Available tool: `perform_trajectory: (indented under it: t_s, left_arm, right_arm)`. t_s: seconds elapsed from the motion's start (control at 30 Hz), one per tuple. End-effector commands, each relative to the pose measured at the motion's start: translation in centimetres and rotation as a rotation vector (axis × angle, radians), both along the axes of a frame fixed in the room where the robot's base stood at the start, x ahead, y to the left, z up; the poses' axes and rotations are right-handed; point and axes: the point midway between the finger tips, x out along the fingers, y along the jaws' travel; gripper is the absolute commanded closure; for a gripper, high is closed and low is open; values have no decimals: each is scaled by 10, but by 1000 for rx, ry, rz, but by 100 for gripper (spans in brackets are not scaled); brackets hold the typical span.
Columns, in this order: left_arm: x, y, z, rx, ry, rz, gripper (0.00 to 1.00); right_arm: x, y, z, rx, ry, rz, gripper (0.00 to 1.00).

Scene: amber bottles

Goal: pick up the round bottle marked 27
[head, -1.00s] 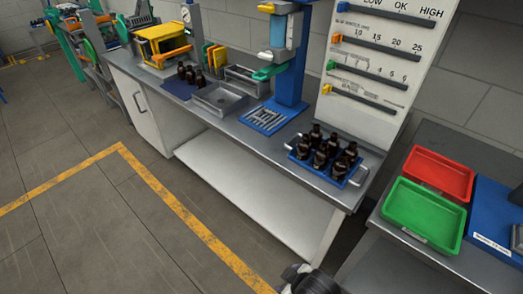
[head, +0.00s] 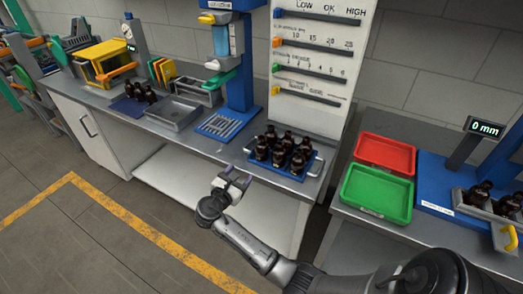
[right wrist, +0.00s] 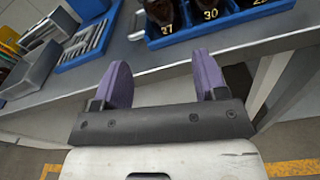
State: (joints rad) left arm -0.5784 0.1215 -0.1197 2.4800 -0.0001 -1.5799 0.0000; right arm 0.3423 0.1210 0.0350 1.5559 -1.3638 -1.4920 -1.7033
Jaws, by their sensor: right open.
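The dark amber bottle by the yellow mark 27 (right wrist: 163,12) is at the top of the right wrist view, with its upper part cut off. It stands in a blue tray (right wrist: 222,24), beside a bottle by the mark 30 (right wrist: 207,8). In the head view, it appears to be the front-left bottle (head: 262,151) of the group. My right gripper (head: 235,179) is open and empty, at the bench's front edge, short of the tray. Its two purple fingers (right wrist: 159,78) are wide apart in the right wrist view. My left gripper is not in view.
The tray has metal handles and holds several bottles. A blue stand (head: 240,75) rises to its left and a white gauge panel (head: 315,60) behind it. A red bin (head: 386,152) and a green bin (head: 377,192) are on the right bench. Bare bench lies left of the tray.

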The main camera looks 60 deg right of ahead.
Motion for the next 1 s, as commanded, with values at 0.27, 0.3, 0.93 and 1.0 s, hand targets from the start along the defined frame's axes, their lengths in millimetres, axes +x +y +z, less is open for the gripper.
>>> perform_trajectory:
  t_s: [0.27, 0.3, 0.93, 1.0]
  left_arm:
    - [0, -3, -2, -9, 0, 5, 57]
    - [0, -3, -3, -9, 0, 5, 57]
    - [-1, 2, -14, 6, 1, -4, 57]
    - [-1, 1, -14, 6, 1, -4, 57]
  right_arm:
    - [0, -12, 2, -79, 199, -20, 34]
    - [0, -18, 2, -81, 204, -20, 34]
    - [3, -90, 3, -80, 203, -19, 34]
    - [4, -92, 3, -80, 203, -18, 34]
